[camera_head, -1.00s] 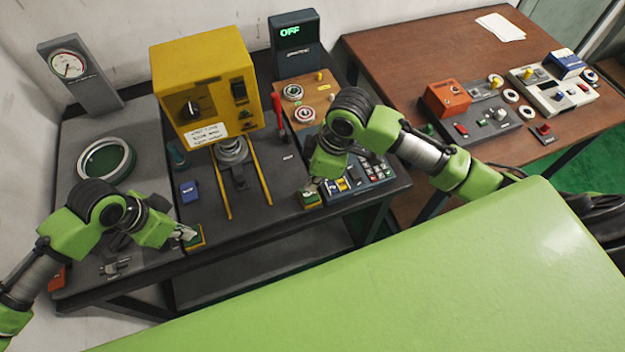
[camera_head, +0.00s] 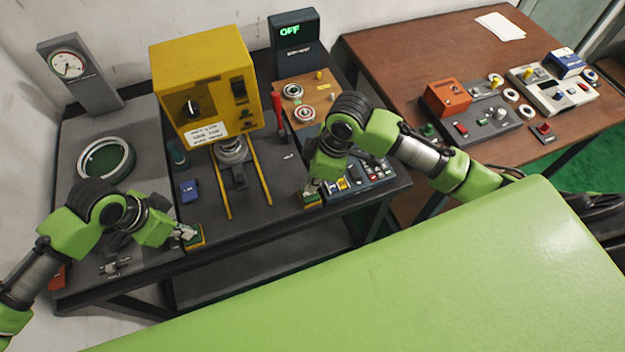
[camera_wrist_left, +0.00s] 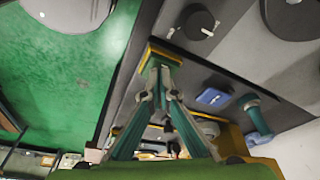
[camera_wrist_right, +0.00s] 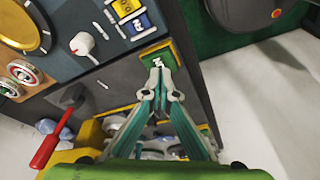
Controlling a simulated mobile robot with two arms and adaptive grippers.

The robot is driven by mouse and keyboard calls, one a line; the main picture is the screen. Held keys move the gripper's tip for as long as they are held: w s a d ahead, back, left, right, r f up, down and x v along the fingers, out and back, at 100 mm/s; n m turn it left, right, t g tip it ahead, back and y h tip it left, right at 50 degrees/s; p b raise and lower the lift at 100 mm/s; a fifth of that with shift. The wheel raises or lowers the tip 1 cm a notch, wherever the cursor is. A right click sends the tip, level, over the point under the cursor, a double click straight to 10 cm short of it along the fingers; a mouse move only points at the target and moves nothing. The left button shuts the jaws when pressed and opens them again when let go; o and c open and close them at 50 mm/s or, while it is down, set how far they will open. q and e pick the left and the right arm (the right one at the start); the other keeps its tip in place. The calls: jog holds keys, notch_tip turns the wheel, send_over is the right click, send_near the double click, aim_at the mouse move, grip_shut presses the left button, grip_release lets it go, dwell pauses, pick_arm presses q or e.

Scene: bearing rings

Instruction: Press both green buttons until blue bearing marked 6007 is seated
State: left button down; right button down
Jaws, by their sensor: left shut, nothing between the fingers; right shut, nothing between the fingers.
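My left gripper (camera_head: 188,233) is shut and empty, its tips at the left green button box (camera_head: 197,239) with a yellow rim, on the bench's front edge. In the left wrist view the closed tips (camera_wrist_left: 161,66) meet or overlap that box (camera_wrist_left: 165,54). My right gripper (camera_head: 310,186) is shut and empty, its tips at the right green button (camera_head: 312,200). In the right wrist view the tips (camera_wrist_right: 160,64) overlap the lower part of the green button (camera_wrist_right: 154,55). I cannot tell how far either button is pressed. No blue bearing marked 6007 can be made out.
The yellow press (camera_head: 205,80) stands between my arms, with a grey ram (camera_head: 231,150) below it and yellow strips on the bench. A display (camera_head: 294,45) reads OFF. A blue block (camera_head: 189,191) lies near the left button. A red lever (camera_head: 278,108) stands right of the press.

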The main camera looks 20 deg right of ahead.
jog(key=shift+d+x, duration=0.2)
jog(key=shift+x, duration=0.75)
jog(key=shift+s+r, duration=0.1)
jog(key=shift+s, duration=0.05)
